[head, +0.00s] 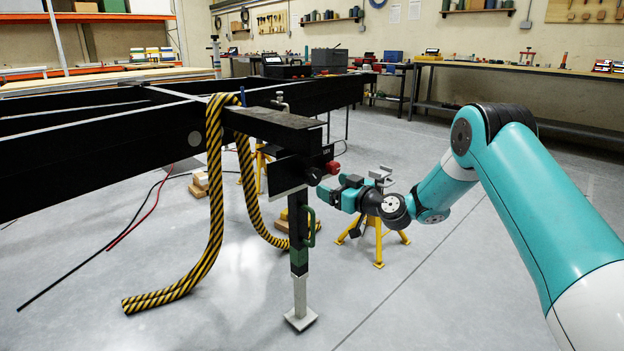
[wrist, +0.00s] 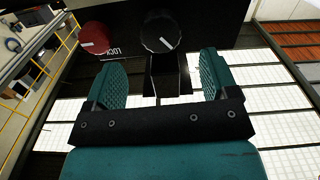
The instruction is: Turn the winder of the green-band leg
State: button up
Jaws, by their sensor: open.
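The green-band leg (head: 299,262) stands upright under the end of the black chassis, its square foot on the floor. A green handle (head: 311,230) sits on its side. On the housing above are a black knob (head: 314,175) and a red knob (head: 333,167). In the wrist view the black knob (wrist: 160,32) has a white pointer line, and the red knob (wrist: 95,38) is to its left by a LOCK label. My gripper (wrist: 161,65) is open and empty; it also shows in the head view (head: 326,195). The black knob lies ahead of its fingertips, between their lines, apparently untouched.
A black-and-yellow striped sleeve (head: 213,200) hangs over the chassis beam (head: 100,155) to the floor, left of the leg. A yellow stand (head: 375,240) is behind my gripper. Cables (head: 100,245) lie on the left floor. The right floor is clear.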

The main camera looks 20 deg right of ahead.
aim_at(316, 178)
jog(key=b+x, duration=0.1)
jog(key=x, duration=0.7)
jog(key=shift+w+a, duration=0.15)
jog(key=shift+w, duration=0.15)
jog(key=c, duration=0.9)
